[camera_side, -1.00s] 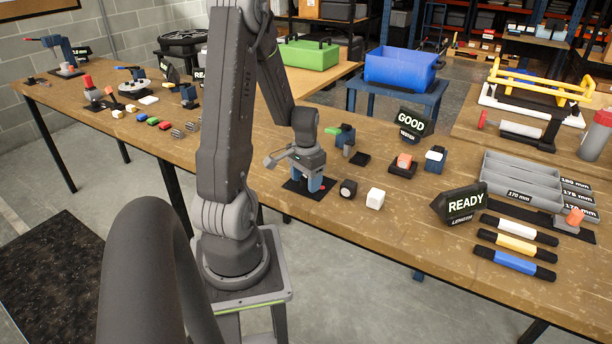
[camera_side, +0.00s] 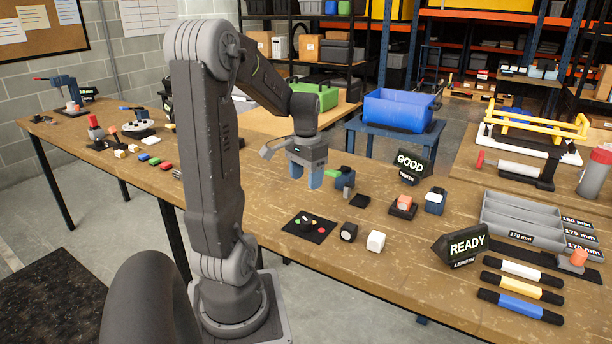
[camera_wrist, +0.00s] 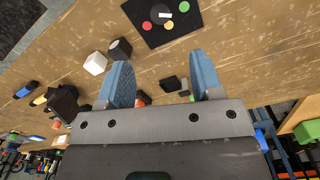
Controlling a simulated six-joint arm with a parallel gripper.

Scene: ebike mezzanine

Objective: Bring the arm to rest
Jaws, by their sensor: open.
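My gripper (camera_side: 306,176) hangs above the wooden bench (camera_side: 275,207) with its two blue fingers apart and nothing between them. It is raised clear of the bench, beyond the black pad (camera_side: 318,236) with coloured spots and a dark knob. In the wrist view the fingers (camera_wrist: 157,85) are spread, with bench surface and small dark parts showing between them. The pad (camera_wrist: 185,8) lies beyond the fingertips there, at the top.
A black cube (camera_side: 349,232) and a white cube (camera_side: 376,241) stand right of the pad. A GOOD sign (camera_side: 411,166), a READY sign (camera_side: 462,245) and grey trays (camera_side: 530,225) are further right.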

